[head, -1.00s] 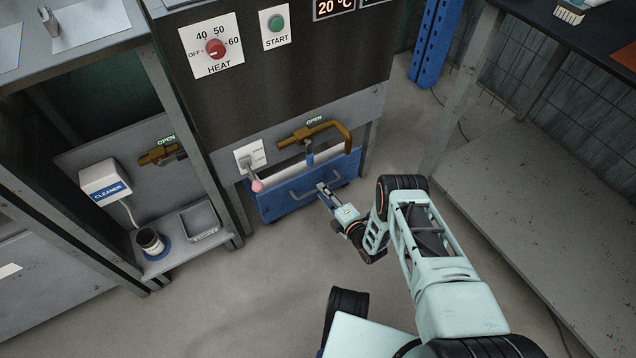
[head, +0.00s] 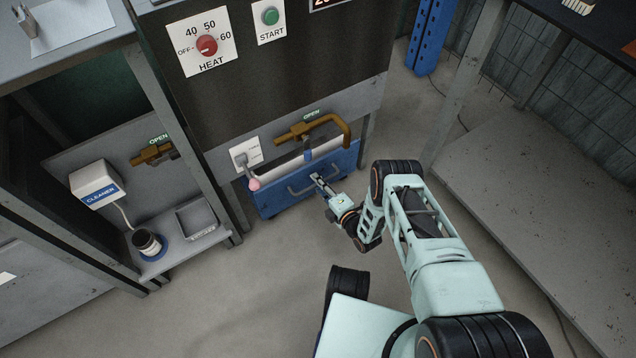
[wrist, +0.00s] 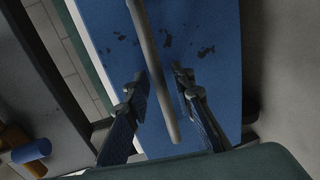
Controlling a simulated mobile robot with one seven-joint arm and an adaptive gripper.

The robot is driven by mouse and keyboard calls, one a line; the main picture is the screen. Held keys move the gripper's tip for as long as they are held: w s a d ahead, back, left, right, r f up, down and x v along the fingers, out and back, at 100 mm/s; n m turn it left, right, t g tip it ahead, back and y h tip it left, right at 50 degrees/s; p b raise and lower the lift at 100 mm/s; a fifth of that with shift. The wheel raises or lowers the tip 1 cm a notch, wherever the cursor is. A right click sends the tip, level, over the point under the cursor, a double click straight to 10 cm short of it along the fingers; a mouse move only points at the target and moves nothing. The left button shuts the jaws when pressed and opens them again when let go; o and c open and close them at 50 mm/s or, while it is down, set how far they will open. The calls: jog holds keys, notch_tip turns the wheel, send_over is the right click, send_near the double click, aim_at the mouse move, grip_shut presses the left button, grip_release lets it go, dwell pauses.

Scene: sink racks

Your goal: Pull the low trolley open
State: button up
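The low trolley (head: 273,201) is a blue box with a grey bar handle (head: 297,191), low under the dark heated cabinet. A pale strip of its top shows behind the front panel. My gripper (head: 317,180) is at the right part of the handle. In the wrist view, the handle (wrist: 158,65) runs between the two fingers of my gripper (wrist: 160,84), with the scuffed blue front (wrist: 215,60) behind it. The fingers are apart, one on each side of the bar, and gaps show beside it. The trolley's wheels are not clearly visible.
A brass pipe with a valve (head: 312,128) and a pink-knobbed lever (head: 253,183) hang close above the trolley. A shelf with a tray (head: 196,221) and jar (head: 147,243) stands left. A grey platform (head: 540,200) lies right. The floor (head: 240,290) before the trolley is clear.

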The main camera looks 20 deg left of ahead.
grip_shut()
jog(key=shift+d, duration=0.1)
